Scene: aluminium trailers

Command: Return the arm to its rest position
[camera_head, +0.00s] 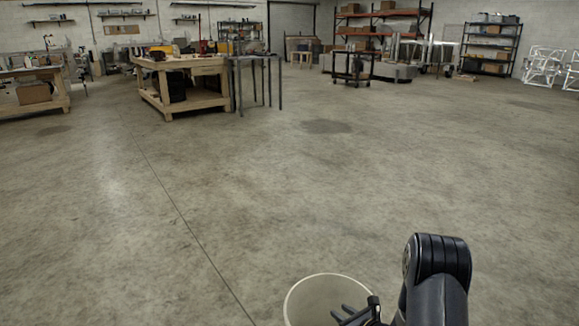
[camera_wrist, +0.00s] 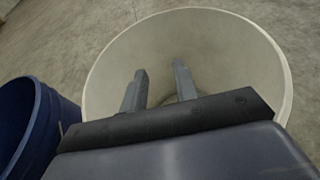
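My gripper (camera_wrist: 159,82) is over the open mouth of a round beige bin (camera_wrist: 275,62) in the wrist view. Its two fingers are apart with nothing seen between them. The palm hides the near part of the bin. In the head view my gripper (camera_head: 352,315) shows at the bottom edge, in front of the beige bin (camera_head: 305,290). My dark arm is bent at the lower right, and its lower part is cut off by the frame.
A blue bin (camera_wrist: 42,125) stands left of the beige one in the wrist view. Open concrete floor (camera_head: 290,190) lies ahead. A wooden workbench (camera_head: 182,85), a dark cart (camera_head: 352,66) and shelving (camera_head: 490,45) stand far back.

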